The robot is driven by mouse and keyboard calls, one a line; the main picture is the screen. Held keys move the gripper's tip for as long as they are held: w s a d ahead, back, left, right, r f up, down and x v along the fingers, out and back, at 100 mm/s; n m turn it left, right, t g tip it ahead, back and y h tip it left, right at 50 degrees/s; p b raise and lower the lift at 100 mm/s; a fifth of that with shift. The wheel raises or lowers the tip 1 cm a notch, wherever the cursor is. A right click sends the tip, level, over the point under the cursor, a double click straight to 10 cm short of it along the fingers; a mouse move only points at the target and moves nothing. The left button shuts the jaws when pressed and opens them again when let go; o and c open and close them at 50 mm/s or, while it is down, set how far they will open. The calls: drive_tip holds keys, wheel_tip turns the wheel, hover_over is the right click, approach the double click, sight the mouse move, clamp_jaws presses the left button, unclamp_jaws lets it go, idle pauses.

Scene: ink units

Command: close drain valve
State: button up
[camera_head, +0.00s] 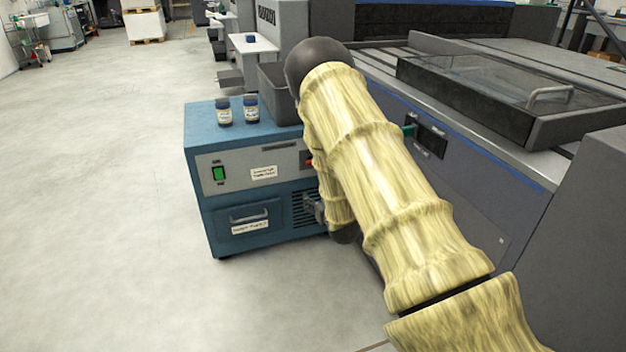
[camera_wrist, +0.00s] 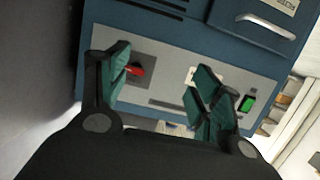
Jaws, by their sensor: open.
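A red handle (camera_wrist: 136,69) on a dark mount is set in the grey front panel of the blue cabinet; it looks like the drain valve. In the head view a small part of this red handle (camera_head: 308,161) shows beside my arm, which hides the rest. My gripper (camera_wrist: 161,66) is open in the wrist view, with dark teal fingers pointing at the panel. The left finger overlaps the handle's mount in the picture; I cannot tell whether they touch.
The blue cabinet (camera_head: 198,142) has a green switch (camera_head: 218,174), a drawer handle (camera_head: 249,216) and vents. Two small bottles (camera_head: 224,112) (camera_head: 251,108) and a grey bin (camera_head: 276,96) stand on top. A large grey machine (camera_head: 470,175) is at the right. The floor at left is clear.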

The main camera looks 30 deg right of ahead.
drive_tip(key=w+d+r+t+b, duration=0.1)
drive_tip(key=w+d+b, duration=0.3)
drive_tip(key=w, duration=0.4)
drive_tip(key=w+d+r+t+b, duration=0.1)
drive_tip(key=w+d+r+b, duration=0.1)
drive_tip(key=w+d+b, duration=0.2)
drive_tip(key=shift+w+t+h+b, duration=0.4)
drive_tip(key=shift+w+b, duration=0.8)
drive_tip(key=shift+w, duration=0.75)
drive_tip(key=shift+d+r, duration=0.1)
drive_tip(key=shift+r, duration=0.05)
drive_tip(key=c, duration=1)
